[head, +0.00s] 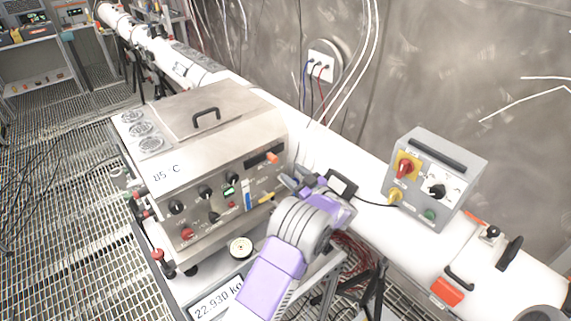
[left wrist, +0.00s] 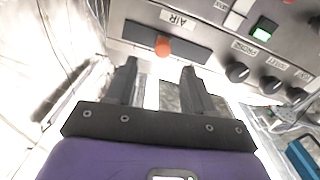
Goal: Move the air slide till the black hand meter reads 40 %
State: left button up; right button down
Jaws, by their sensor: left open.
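The air slide's orange knob (head: 271,157) sits in a dark slot on the front panel of the steel cabinet (head: 235,185). In the left wrist view, the knob (left wrist: 163,47) is near the middle of the slot, under the label AIR. My left gripper (head: 300,184) is in front of the panel. Its open fingers (left wrist: 159,66) point at the slot, with the knob just beyond the gap between them; no contact shows. A small black-framed device (head: 341,186), likely the hand meter, is beside the gripper; its reading is not legible. My right gripper is out of view.
Several black knobs (left wrist: 238,72) and a lit green switch (left wrist: 264,30) are beside the slide. A grey switch box (head: 437,178) sits on the white pipe to the right. A scale display (head: 216,298) reads 22.930 kg. Cables hang along the wall.

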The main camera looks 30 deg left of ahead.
aim_at(276, 161)
pick_arm(q)
jog(key=x, duration=0.5)
jog(key=p+x, duration=0.1)
jog(key=x, duration=0.1)
jog(key=shift+s+a+r, duration=0.15)
jog(key=shift+a+r, duration=0.05)
jog(key=shift+a, duration=0.15)
grip_shut()
